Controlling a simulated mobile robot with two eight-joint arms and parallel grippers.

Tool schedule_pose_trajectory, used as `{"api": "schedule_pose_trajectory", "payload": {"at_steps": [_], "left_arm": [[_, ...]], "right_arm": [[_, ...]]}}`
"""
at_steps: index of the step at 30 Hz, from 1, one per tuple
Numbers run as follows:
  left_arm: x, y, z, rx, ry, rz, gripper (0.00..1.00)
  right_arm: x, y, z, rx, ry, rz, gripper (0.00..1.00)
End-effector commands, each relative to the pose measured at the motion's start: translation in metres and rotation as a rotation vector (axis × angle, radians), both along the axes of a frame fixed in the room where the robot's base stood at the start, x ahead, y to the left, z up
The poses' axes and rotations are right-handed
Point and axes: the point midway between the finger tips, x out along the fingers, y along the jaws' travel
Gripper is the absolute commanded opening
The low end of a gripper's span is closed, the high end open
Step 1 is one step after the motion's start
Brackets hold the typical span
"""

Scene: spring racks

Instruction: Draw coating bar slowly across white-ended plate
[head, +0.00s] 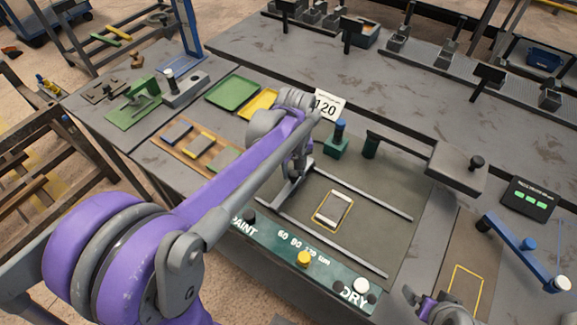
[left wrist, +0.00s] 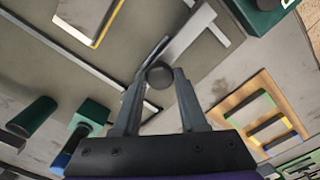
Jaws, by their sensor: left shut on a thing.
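The white-ended plate (head: 333,211) lies flat inside a yellow outline between two pale rails (head: 362,193); part of it also shows at the top left of the left wrist view (left wrist: 88,20). The pale coating bar (head: 290,187) lies crosswise near the rails' left end, apart from the plate. My left gripper (left wrist: 158,76) is shut on the bar's round dark knob (left wrist: 160,74); the bar (left wrist: 188,38) shows beyond it. In the head view my left arm hides part of the bar. My right gripper (head: 440,308) is at the bottom right edge, partly cut off; its fingers are unclear.
A green strip (head: 330,272) marked PAINT, DRY and numbers runs along the front, with a yellow knob (head: 303,259). A 120 card (head: 326,104) and a green block with a blue top (head: 336,145) stand behind. A wooden plate rack (head: 185,150) is left.

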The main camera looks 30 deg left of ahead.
Motion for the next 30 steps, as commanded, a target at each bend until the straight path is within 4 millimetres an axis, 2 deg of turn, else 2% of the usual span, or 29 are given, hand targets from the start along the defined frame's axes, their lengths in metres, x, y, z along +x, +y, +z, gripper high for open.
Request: {"api": "schedule_pose_trajectory", "payload": {"at_steps": [30], "left_arm": [[-0.013, -0.154, 0.0, -0.003, 0.001, -0.005, 0.0]], "right_arm": [[-0.002, 0.0, -0.007, 0.0, 0.004, 0.0, 1.0]]}}
